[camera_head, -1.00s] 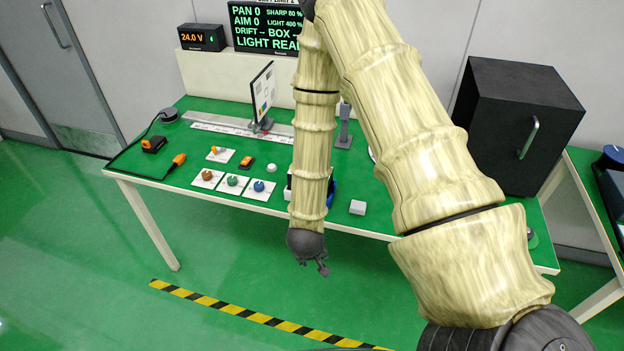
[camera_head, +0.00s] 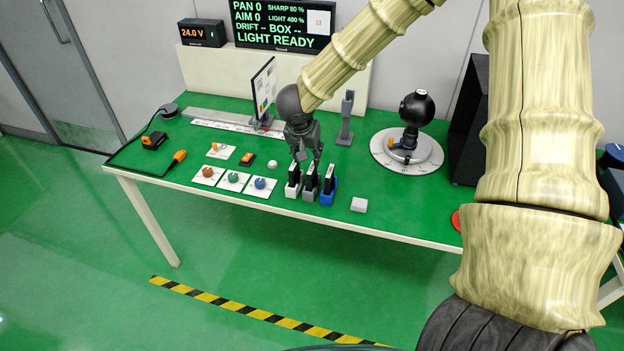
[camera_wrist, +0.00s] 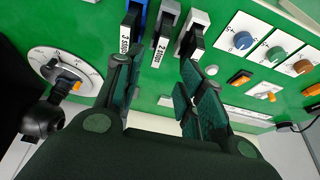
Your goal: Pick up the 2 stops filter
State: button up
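The 2 stops filter (camera_head: 311,177) is the middle of three dark filters, upright in a grey holder (camera_head: 309,194). In the wrist view its "2 STOPS" label (camera_wrist: 160,52) is readable. The 3 stops filter (camera_wrist: 126,42) stands beside it in a blue holder (camera_head: 327,196). A third filter (camera_head: 295,174) stands in a white holder (camera_head: 292,190); I cannot read its label. My gripper (camera_head: 308,157) is open and empty just above the row. In the wrist view its fingers (camera_wrist: 156,78) lie apart on either side of the 2 stops label; contact is not visible.
Left of the holders are knob plates (camera_head: 234,181) and a white button (camera_head: 272,164). A white block (camera_head: 359,204) lies to the right. A grey post (camera_head: 346,117) and a display panel (camera_head: 263,88) stand behind. A black ball-headed device (camera_head: 416,108) stands on a round dial (camera_head: 425,155).

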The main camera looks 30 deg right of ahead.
aim_at(312, 168)
jog(key=shift+p+x, duration=0.8)
jog(key=shift+x, duration=4.35)
jog(key=shift+d, duration=0.1)
jog(key=shift+c, duration=0.3)
grip_shut()
